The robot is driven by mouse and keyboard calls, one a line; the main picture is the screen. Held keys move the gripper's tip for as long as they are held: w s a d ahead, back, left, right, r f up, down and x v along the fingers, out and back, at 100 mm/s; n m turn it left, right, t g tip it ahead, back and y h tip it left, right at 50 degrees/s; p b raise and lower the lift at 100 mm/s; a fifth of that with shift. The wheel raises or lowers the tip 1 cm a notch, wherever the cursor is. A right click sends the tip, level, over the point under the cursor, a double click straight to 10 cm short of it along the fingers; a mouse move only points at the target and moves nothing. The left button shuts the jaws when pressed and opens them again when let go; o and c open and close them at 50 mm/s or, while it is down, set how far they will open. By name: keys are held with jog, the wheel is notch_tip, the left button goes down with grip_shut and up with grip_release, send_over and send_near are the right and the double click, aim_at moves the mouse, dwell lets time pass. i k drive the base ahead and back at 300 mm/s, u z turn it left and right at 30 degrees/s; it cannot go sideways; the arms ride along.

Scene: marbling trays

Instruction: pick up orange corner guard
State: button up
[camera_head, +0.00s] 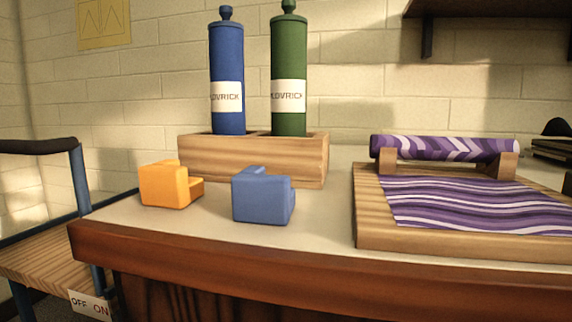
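The orange corner guard (165,186) is a small blocky piece with a low step on its right side. It sits on the pale table top (220,230) near the left end, in front of the wooden box. A blue corner guard (260,196) of similar shape sits to its right, with a gap between them. Nothing covers the orange piece in this view. My gripper is not in view.
A wooden box (230,157) behind holds a blue bottle (227,60) and a green bottle (289,60). A wooden tray (400,240) with purple marbled sheet (470,205) and roll (440,148) stands right. A blue-framed cart (78,190) is left.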

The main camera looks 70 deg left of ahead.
aim_at(164, 184)
jog(key=k, duration=0.35)
jog(key=u, duration=0.95)
jog(key=i, duration=0.25)
jog(key=u, duration=1.55)
